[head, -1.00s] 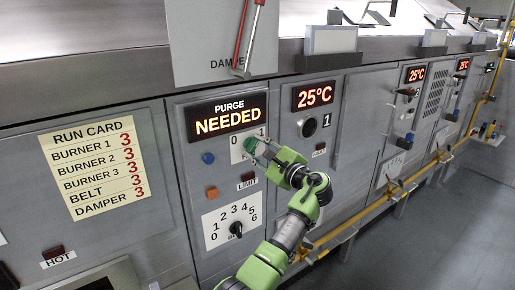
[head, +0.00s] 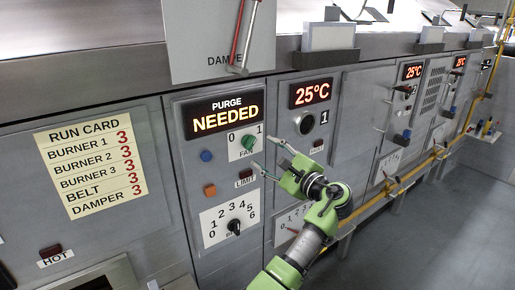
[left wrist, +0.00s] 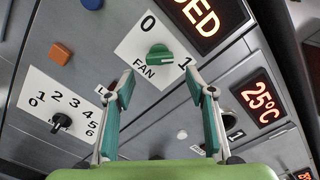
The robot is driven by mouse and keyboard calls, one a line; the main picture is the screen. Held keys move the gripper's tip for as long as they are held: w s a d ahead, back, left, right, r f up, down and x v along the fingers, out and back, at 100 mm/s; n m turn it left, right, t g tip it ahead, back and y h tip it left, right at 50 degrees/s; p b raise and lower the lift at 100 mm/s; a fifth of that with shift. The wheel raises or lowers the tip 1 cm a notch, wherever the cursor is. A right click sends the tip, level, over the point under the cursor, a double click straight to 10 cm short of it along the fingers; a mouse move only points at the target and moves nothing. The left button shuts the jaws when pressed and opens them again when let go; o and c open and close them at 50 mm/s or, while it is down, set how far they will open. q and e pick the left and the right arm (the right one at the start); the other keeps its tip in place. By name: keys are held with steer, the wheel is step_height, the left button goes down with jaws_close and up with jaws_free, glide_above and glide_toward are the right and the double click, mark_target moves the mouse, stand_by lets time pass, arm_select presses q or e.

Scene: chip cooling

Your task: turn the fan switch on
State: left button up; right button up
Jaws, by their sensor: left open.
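The fan switch is a green knob (head: 248,142) on a white plate marked 0, 1 and FAN, below the "PURGE NEEDED" display. It also shows in the left wrist view as a green knob (left wrist: 160,58), uncovered. In the head view its bar seems to slant up toward the 1; I cannot be sure of its exact setting. My left gripper (head: 270,154) is open and empty, to the right of the knob and apart from it. In the left wrist view the open fingers (left wrist: 160,78) stand below the knob, one on each side. My right gripper is not in view.
A red-handled damper lever (head: 239,35) hangs above. A yellow rail (head: 375,208) runs along the machine to the right.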

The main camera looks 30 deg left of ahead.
arm_select(q)
steer(key=v, duration=0.5)
stand_by(0.3)
